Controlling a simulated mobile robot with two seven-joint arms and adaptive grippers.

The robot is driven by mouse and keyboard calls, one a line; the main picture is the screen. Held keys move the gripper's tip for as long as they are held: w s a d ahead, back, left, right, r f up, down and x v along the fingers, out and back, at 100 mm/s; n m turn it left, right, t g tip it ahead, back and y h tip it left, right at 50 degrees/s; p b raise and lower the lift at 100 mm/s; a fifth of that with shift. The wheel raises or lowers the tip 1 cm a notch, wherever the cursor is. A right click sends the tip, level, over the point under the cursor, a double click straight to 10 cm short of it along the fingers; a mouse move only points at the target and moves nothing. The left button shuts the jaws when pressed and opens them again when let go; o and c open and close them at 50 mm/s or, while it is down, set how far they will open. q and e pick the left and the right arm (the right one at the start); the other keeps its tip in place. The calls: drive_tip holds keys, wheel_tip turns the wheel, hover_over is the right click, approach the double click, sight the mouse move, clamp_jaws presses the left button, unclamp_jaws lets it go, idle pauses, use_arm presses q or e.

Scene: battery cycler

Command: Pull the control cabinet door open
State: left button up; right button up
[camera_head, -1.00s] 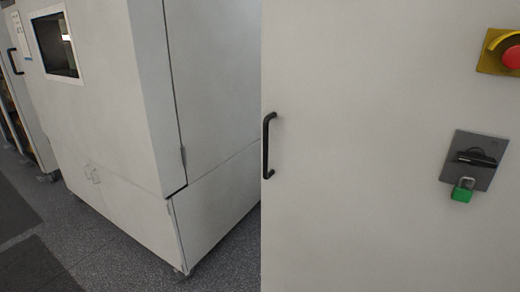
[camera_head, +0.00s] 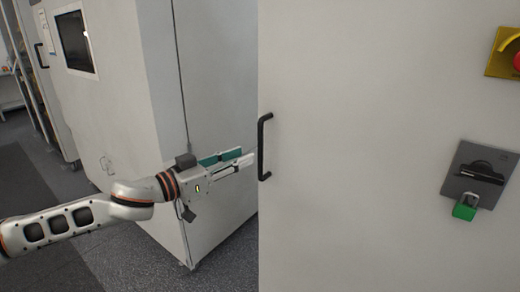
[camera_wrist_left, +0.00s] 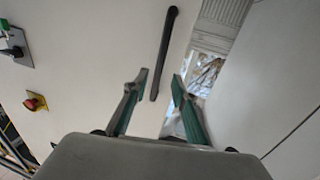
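The control cabinet door (camera_head: 360,110) is a large pale panel filling the right half of the head view. Its black upright bar handle (camera_head: 264,147) sits near the left edge of the panel. My left gripper (camera_head: 247,158) is open and empty, its teal-sided fingers pointing right at the handle's lower half from just left of it. In the left wrist view, the handle (camera_wrist_left: 164,55) lies ahead, between the lines of the two spread fingers (camera_wrist_left: 160,76); no grip on it shows. My right gripper is not in view.
A grey switch with a green padlock (camera_head: 464,208) and a yellow-backed red emergency stop (camera_head: 516,61) are on the panel's right side. A pale cabinet with a dark window (camera_head: 75,42) stands behind my left arm. Speckled floor shows below.

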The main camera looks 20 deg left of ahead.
use_arm(q)
drive_tip(key=p, duration=0.1)
hover_over(260, 176)
drive_tip(key=shift+w, duration=0.4)
clamp_jaws()
